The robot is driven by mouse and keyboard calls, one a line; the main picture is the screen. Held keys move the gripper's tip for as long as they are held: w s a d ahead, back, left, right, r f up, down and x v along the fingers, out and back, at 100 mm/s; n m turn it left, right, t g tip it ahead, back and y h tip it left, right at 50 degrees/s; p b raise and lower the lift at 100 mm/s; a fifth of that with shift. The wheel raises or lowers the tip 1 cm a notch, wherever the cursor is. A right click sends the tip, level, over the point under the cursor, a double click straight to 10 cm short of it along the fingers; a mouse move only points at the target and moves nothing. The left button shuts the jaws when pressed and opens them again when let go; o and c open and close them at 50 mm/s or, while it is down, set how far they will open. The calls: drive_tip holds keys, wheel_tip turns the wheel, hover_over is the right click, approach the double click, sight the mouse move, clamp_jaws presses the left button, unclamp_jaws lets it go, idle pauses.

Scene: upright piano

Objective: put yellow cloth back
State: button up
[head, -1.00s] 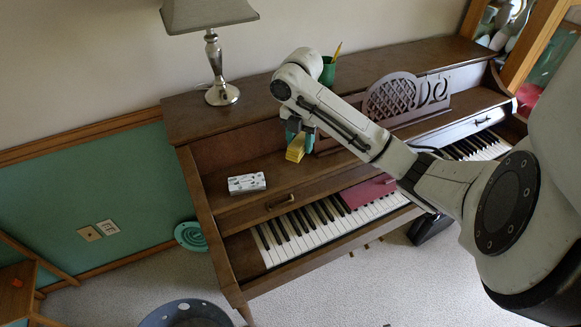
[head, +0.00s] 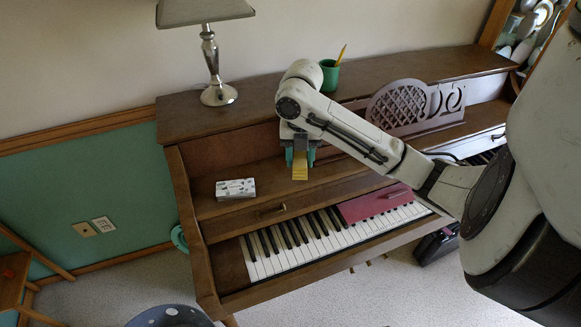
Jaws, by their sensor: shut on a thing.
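The yellow cloth (head: 300,172) is a small folded yellow piece between the fingers of my gripper (head: 300,160). My gripper has teal fingers, is shut on the cloth and points down. It is at the piano's (head: 215,210) wooden shelf above the keys, left of the carved music stand. I cannot tell whether the cloth's lower edge touches the shelf. My arm reaches in from the right and covers part of the shelf and the piano front.
A white patterned box (head: 235,189) lies on the shelf to the left. A lamp (head: 217,95) and a green cup with a pencil (head: 329,75) stand on the piano top. The music stand (head: 400,107) is to the right.

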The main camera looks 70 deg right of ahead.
drive_tip(key=b, duration=0.4)
hover_over(291, 174)
drive_tip(key=f, duration=0.6)
drive_tip(key=shift+a+f, duration=0.2)
drive_tip(key=shift+f, duration=0.1)
drive_tip(key=shift+d+f, duration=0.15)
drive_tip(key=shift+f, duration=1.5)
drive_tip(key=shift+f, duration=0.2)
drive_tip(key=o, duration=0.9)
drive_tip(key=shift+o, duration=0.2)
drive_tip(key=shift+r, duration=0.15)
